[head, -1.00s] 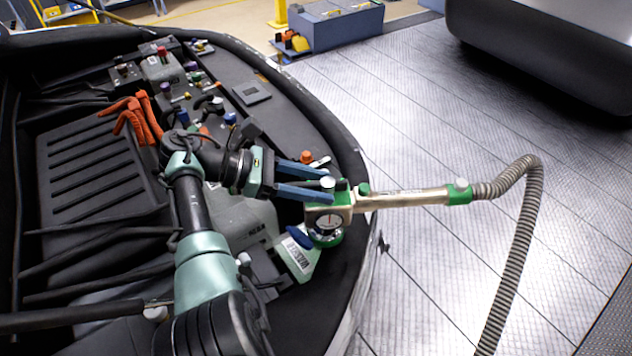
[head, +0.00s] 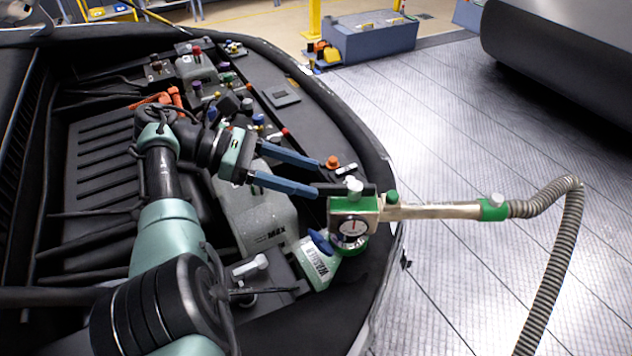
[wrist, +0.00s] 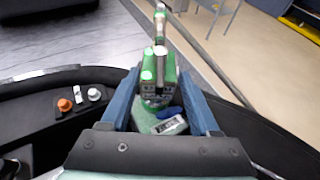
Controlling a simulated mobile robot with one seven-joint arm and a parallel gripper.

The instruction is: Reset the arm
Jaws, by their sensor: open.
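My gripper (head: 318,178) is open. Its two blue fingers point toward the fill nozzle, with nothing seen held between them. The fill nozzle (head: 352,222) is a green and metal head with a round gauge. It stands on the green and white labelled reservoir (head: 318,262) at the front edge of the engine bay, just right of my fingertips. In the wrist view the nozzle (wrist: 158,80) shows beyond and between the open fingers. A blue part (head: 321,243) sits at its left side. The nozzle's contact with the filler neck is hidden.
A ribbed grey hose (head: 556,250) runs from the nozzle handle (head: 440,211) down over the metal floor. An orange cap (head: 332,162) lies close behind my fingers. Engine parts and orange cables (head: 160,98) crowd the bay. The floor at right is open.

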